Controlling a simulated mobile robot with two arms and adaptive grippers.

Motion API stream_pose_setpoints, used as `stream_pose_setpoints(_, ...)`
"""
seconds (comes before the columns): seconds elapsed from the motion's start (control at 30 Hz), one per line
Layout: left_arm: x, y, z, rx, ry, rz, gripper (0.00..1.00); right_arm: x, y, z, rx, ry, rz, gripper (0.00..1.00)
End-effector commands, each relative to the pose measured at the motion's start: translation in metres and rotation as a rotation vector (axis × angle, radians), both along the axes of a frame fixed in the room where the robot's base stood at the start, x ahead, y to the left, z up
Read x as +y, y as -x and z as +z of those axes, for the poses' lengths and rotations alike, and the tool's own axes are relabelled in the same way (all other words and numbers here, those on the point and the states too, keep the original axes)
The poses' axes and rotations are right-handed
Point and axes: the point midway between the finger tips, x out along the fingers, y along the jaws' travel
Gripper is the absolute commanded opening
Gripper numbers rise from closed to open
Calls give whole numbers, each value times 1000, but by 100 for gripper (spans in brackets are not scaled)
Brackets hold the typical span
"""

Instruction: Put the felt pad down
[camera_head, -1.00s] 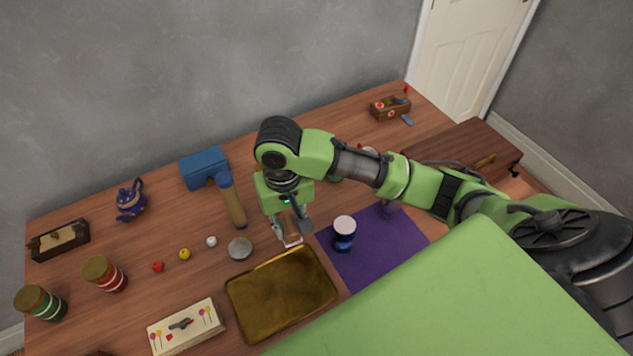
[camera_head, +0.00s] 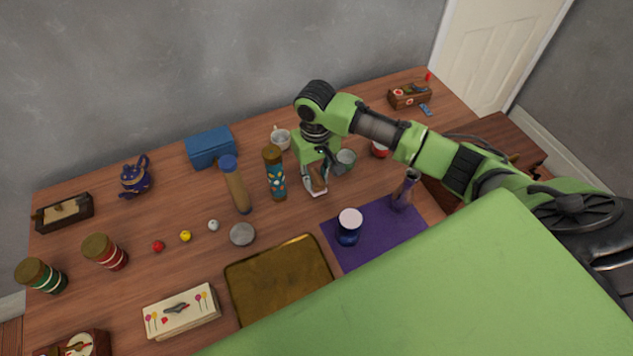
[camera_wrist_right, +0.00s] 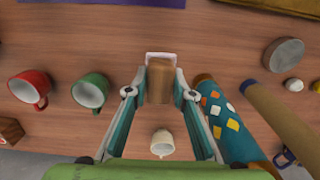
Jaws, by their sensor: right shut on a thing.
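My right gripper (camera_head: 315,188) is shut on the felt pad, a small brown block with a pale pinkish-white edge. In the right wrist view the pad (camera_wrist_right: 160,80) sits between the two fingertips (camera_wrist_right: 161,88), with its pale end pointing away from the palm. In the head view the pad is mostly hidden by the fingers and only a pale bit shows. The gripper points down over the wooden table, between the blue patterned jar (camera_head: 275,175) and the grey-green mug (camera_head: 345,160). I cannot tell whether the pad touches the table. My left gripper is not in view.
A white cup (camera_head: 281,139) stands behind the gripper and a red mug (camera_wrist_right: 31,88) beyond the green one. A tan bottle (camera_head: 236,186) stands left. A purple mat (camera_head: 375,240) with a dark blue jar (camera_head: 349,228) and a brass tray (camera_head: 280,280) lie in front. Bare wood lies between.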

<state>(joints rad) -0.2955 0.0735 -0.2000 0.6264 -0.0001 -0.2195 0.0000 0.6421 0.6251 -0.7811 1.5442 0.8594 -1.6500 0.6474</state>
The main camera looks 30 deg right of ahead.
Motion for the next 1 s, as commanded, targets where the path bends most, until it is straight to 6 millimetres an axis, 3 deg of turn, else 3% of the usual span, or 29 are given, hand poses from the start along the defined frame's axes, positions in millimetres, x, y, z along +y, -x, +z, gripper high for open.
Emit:
stream_pose_setpoints(0.17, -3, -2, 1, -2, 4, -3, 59, -5, -7, -11, 0, 0, -1, 6)
stream_pose_setpoints(0.4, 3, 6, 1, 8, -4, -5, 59, -6, -8, -40, 0, 1, -1, 6)
stream_pose_setpoints(0.77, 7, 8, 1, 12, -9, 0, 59, -6, -8, -44, -1, 0, 0, 6)
stream_pose_setpoints(0.8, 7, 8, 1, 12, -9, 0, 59, -6, -8, -45, -1, 0, 0, 26)
stream_pose_setpoints(0.87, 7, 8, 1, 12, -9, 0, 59, -6, -8, -45, -2, 0, 0, 40)
stream_pose_setpoints(1.0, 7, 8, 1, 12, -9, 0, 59, -6, -7, -45, -1, 1, 0, 40)
